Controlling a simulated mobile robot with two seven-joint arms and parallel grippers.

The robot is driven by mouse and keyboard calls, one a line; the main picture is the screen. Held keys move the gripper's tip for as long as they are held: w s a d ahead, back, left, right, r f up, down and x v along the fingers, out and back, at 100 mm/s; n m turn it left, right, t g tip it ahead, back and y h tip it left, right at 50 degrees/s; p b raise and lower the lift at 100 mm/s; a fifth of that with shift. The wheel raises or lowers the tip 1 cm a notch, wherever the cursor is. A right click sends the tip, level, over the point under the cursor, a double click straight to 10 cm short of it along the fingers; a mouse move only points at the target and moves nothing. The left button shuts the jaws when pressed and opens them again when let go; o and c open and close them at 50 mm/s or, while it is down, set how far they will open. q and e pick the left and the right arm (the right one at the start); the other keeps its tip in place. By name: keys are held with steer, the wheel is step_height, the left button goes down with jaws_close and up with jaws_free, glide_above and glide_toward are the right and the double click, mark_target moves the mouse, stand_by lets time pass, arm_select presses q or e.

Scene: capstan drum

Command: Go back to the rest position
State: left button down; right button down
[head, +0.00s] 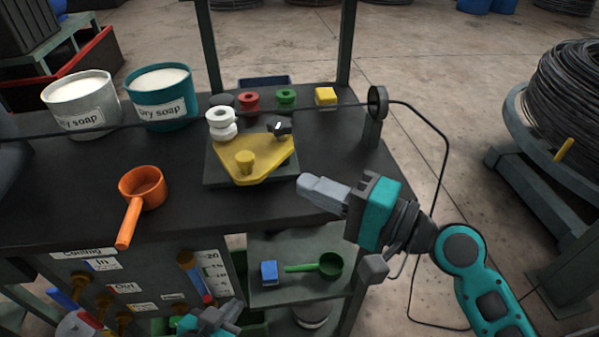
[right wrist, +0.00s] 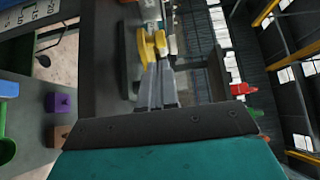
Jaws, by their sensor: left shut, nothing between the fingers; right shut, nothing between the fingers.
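My right gripper (head: 306,186) comes in from the right in the head view. Its fingers are together with nothing between them, just in front of the black table's (head: 345,160) front right part. In the right wrist view its closed fingers (right wrist: 157,80) point toward yellow parts (right wrist: 150,45). My left gripper (head: 228,314) shows only partly at the bottom edge of the head view, low in front of the table. It is shut and empty. A yellow triangular plate (head: 255,160) with a yellow knob sits on a dark block left of my right gripper.
Two soap tubs, grey (head: 82,108) and teal (head: 162,103), stand at the table's left. An orange scoop (head: 143,187) lies near the front edge. A lower shelf holds a green scoop (head: 329,266) and blue block (head: 269,272). A wire coil (head: 565,95) stands right.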

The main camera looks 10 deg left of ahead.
steer(key=s+d, duration=0.4)
steer(key=w+d+f+t+h, duration=0.2)
steer(key=d+f+h, duration=0.15)
steer(key=f, duration=0.35)
steer(key=w+d+f+t+h, duration=0.1)
steer(key=d+f+t+h, duration=0.2)
steer(key=f, duration=0.4)
steer(key=s+d+f+n+h, duration=0.3)
steer(key=s+d+f+h, duration=0.1)
steer(key=f, duration=0.3)
steer(key=s+d+f+n+g+h, duration=0.1)
steer(key=s+d+f+n+h, duration=0.3)
steer(key=d+f, duration=0.2)
steer(key=shift+d+f+b, duration=0.2)
steer(key=shift+f+b, duration=0.15)
steer(key=shift+f, duration=0.15)
